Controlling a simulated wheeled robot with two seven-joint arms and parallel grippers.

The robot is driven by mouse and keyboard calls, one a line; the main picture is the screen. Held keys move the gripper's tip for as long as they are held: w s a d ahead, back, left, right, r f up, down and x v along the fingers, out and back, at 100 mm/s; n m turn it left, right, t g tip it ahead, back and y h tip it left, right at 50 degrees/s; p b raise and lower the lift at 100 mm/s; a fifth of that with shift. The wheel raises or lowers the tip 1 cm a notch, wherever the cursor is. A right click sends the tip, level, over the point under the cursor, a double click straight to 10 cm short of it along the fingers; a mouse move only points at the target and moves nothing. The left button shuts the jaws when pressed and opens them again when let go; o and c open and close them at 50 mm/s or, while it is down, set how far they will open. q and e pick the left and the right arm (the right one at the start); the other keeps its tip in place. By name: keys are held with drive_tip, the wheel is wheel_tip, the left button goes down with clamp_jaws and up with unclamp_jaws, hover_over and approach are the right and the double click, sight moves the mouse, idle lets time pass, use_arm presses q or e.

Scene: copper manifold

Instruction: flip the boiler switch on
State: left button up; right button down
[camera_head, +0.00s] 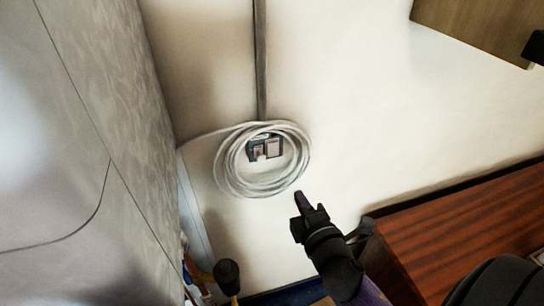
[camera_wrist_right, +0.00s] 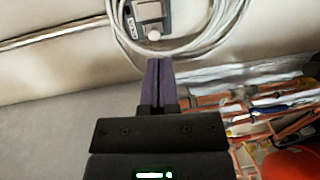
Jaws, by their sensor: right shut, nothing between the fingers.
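The boiler switch (camera_head: 265,149) is a small grey wall plate with lighter rockers, in the middle of the head view. A coil of pale cable (camera_head: 236,180) hangs around it on the wall. In the right wrist view the switch (camera_wrist_right: 150,10) is cut by the top edge, with a round pale knob below it and the cable coil (camera_wrist_right: 215,35) around it. My right gripper (camera_head: 300,195) is shut and empty, just below and right of the coil. In the right wrist view its fingertips (camera_wrist_right: 158,64) point up towards the switch, apart from it. My left gripper is not in view.
A grey conduit (camera_head: 260,60) runs up the wall from the switch. A large grey panel (camera_head: 90,150) fills the left. A reddish wooden top (camera_head: 460,225) is at lower right, and a wooden cabinet (camera_head: 485,28) at upper right. Copper pipes (camera_wrist_right: 265,115) clutter the right wrist view's right side.

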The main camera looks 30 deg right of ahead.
drive_tip(key=b, duration=0.1)
approach(275, 154)
drive_tip(key=x, duration=0.7)
drive_tip(key=shift+w+d+f, duration=0.15)
drive_tip(key=shift+d+f, duration=0.05)
drive_tip(key=shift+f, duration=0.1)
